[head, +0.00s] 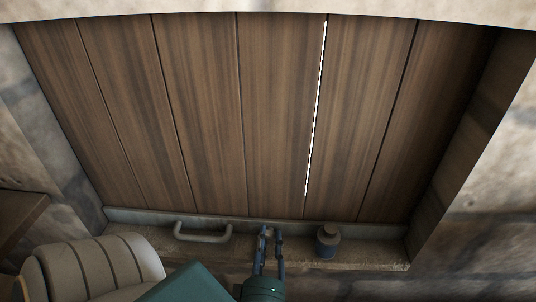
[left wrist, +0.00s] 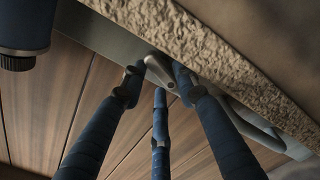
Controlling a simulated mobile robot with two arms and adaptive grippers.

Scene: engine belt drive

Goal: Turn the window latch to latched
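The window latch is a small grey metal lever (left wrist: 159,72) at the lower edge of the wooden shutter (head: 200,110). In the head view the latch is mostly hidden by my fingers. My left gripper (head: 270,234) reaches up to it from below. In the left wrist view its dark blue fingers (left wrist: 158,82) stand on either side of the lever, with the lever between the tips. The fingers are apart; whether any tip touches the lever I cannot tell. My right gripper is in neither view.
A grey bar handle (head: 203,238) sits to the left of the latch. A dark blue container with a brown top (head: 328,241) stands on the stone sill (head: 375,252) to the right. Stone walls (head: 505,130) frame the shutter. A bright gap runs between two planks.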

